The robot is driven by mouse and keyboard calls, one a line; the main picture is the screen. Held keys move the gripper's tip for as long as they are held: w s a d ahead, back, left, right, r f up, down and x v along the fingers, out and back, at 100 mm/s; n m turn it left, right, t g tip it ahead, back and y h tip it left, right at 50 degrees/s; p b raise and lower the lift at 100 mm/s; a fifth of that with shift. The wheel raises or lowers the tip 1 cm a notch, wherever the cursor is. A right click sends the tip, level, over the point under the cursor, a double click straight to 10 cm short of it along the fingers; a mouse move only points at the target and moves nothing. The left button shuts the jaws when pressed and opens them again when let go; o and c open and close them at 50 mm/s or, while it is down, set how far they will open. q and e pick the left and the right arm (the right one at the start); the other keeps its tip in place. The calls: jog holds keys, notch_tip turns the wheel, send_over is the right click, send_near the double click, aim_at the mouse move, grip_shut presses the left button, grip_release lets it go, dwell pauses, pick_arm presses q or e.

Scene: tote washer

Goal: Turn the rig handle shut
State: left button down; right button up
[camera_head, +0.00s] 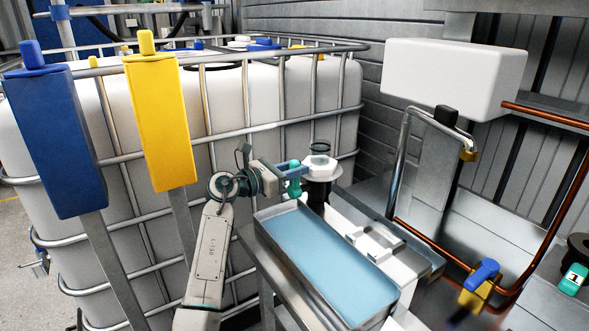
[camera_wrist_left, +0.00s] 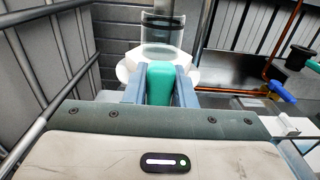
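The rig handle, a teal-green grip (camera_head: 294,168), sits at the left side of a white hexagonal fitting (camera_head: 320,166) on a dark pipe stub. My left gripper (camera_head: 290,178) reaches it from the left, with its fingers around the handle. In the left wrist view the green handle (camera_wrist_left: 167,84) fills the gap between the two grey-blue fingers of the left gripper (camera_wrist_left: 161,92), which look shut on it. The white fitting (camera_wrist_left: 128,70) and a clear cylinder (camera_wrist_left: 163,32) stand just behind. The handle's far end is hidden. My right gripper is not in view.
A tray of blue liquid (camera_head: 320,255) lies just in front of the fitting. A large caged white tank (camera_head: 235,110) stands behind my arm. Blue (camera_head: 55,140) and yellow (camera_head: 158,120) boxes on posts stand left. A blue-handled yellow valve (camera_head: 480,283) and copper pipe are at right.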

pick_arm(q)
jog(key=shift+w+a+r+n+p, duration=0.2)
jog(key=shift+w+a+n+p, duration=0.15)
jog(key=shift+n+p, duration=0.4)
jog(key=shift+w+a+n+p, duration=0.15)
jog(key=shift+w+n+p, duration=0.2)
jog(key=shift+n, duration=0.2)
jog(key=shift+w+a+f+n+p, duration=0.3)
jog(key=shift+f+n, duration=0.1)
jog(key=shift+n, duration=0.4)
jog(key=c, duration=1.2)
grip_release()
